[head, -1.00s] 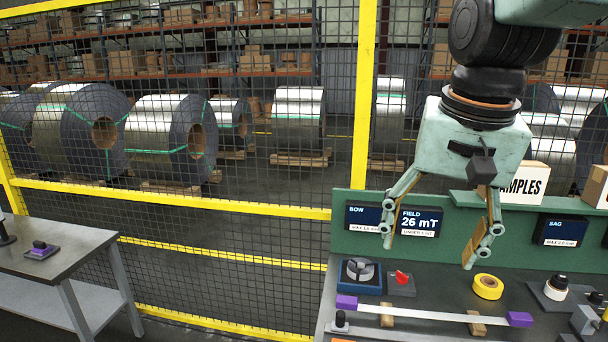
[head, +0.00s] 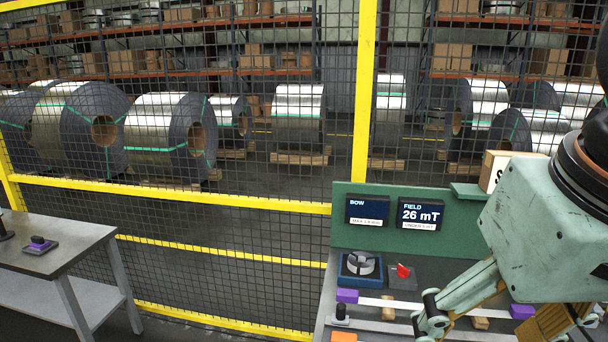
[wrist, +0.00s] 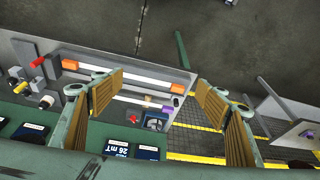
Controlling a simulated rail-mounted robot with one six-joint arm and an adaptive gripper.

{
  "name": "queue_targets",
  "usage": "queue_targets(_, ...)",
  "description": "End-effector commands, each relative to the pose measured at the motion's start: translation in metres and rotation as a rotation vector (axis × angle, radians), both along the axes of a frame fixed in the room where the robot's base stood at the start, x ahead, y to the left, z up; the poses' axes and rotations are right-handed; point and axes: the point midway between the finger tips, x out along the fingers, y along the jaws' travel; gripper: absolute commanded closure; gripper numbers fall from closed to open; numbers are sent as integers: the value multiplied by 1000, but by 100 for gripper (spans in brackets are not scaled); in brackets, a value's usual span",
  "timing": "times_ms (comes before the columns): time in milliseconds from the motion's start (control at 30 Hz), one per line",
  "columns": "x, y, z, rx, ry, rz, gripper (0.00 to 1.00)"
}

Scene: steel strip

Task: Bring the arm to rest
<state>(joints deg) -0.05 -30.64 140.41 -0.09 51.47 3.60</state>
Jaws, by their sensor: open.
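My gripper (head: 492,322) is at the lower right of the head view, close to the camera and in front of the bench. It is tilted, with its two fingers apart and nothing between them. In the wrist view the gripper (wrist: 158,92) shows both wood-coloured finger pads wide apart. The workbench (wrist: 185,65) lies beyond them, and no object touches the pads. The upper arm is mostly outside the head view.
A steel strip (head: 400,305) with purple ends lies on supports on the bench. A blue fixture (head: 359,268) and red switch (head: 403,272) stand behind it. A field display (head: 420,213) reads 26 mT. A yellow mesh fence stands behind; a side table (head: 60,250) is left.

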Motion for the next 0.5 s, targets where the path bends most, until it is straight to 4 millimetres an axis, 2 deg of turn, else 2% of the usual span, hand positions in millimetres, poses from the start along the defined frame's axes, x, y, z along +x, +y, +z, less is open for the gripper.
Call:
queue_targets(200,-24,0,-13,-16,-13,44,32)
queue_targets(500,-31,0,-17,-21,-15,59,32)
